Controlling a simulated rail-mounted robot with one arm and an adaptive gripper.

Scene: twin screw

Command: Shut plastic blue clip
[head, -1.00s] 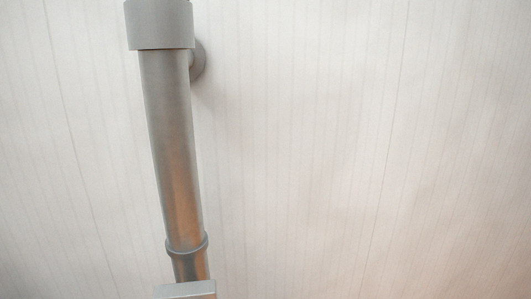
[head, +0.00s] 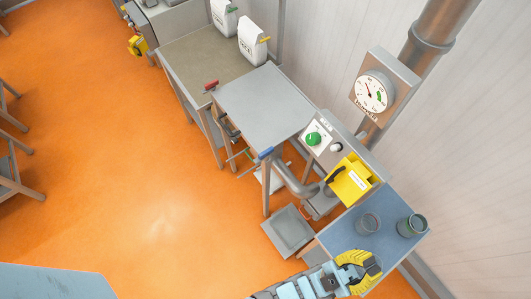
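A small blue clip (head: 266,153) lies at the front corner of the grey metal table (head: 262,105). It is too small to tell whether it is open or shut. The end of my arm, with what looks like my gripper (head: 366,264) in yellow and black, shows at the bottom right over the blue-grey worktop. It is well apart from the blue clip, and its fingers cannot be made out clearly.
A red clip (head: 210,85) lies on the neighbouring table. Orange floor is open at left.

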